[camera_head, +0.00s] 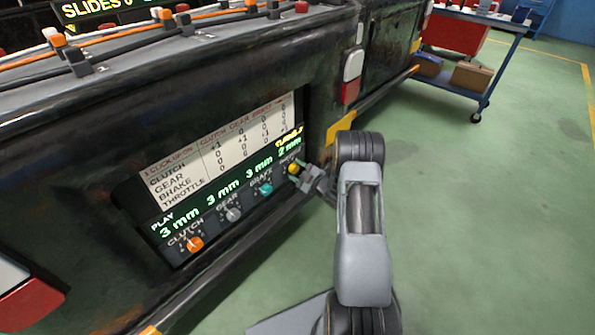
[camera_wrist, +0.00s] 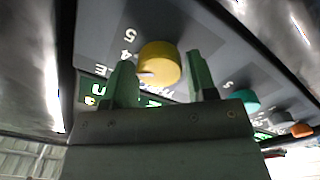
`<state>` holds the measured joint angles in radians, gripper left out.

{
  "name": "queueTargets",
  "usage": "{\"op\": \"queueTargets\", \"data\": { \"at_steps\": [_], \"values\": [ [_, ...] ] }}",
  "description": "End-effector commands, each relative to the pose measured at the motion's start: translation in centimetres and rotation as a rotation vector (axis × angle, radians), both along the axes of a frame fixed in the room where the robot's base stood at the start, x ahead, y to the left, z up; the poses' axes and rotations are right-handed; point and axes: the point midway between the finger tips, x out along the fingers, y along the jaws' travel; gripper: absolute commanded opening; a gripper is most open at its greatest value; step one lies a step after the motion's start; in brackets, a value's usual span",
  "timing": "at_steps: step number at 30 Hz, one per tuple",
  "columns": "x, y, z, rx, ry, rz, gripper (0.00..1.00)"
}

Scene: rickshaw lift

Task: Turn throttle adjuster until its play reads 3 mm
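The throttle adjuster is a yellow knob (camera_head: 293,168) at the right end of the panel's knob row; it also shows in the wrist view (camera_wrist: 158,63). The green readout (camera_head: 290,150) above it reads 2 mm. The clutch, gear and brake readouts each show 3 mm. My gripper (camera_head: 303,178) is at the yellow knob. In the wrist view its green fingers (camera_wrist: 161,62) stand apart, one on each side of the knob, with a small gap visible. Whether the tips reach past the knob's face is unclear.
An orange clutch knob (camera_head: 195,244), grey gear knob (camera_head: 233,214) and teal brake knob (camera_head: 265,188) share the panel. A white chart (camera_head: 235,140) sits above the readouts. A blue cart (camera_head: 450,85) with boxes stands at the back right. Green floor is clear at right.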

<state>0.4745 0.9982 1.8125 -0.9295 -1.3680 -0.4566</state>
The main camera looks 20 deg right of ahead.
Motion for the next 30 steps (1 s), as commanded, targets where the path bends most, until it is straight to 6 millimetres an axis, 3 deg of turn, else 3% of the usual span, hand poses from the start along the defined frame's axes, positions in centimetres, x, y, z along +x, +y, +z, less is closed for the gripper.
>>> {"op": "queueTargets", "data": {
  "at_steps": [10,20,30],
  "values": [
    [-0.01,0.00,-0.01,0.000,0.000,0.000,0.20],
    [-0.01,-0.01,0.01,0.070,0.032,0.000,0.20],
    [0.03,-0.04,0.07,0.308,0.141,0.001,0.20]
  ]
}}
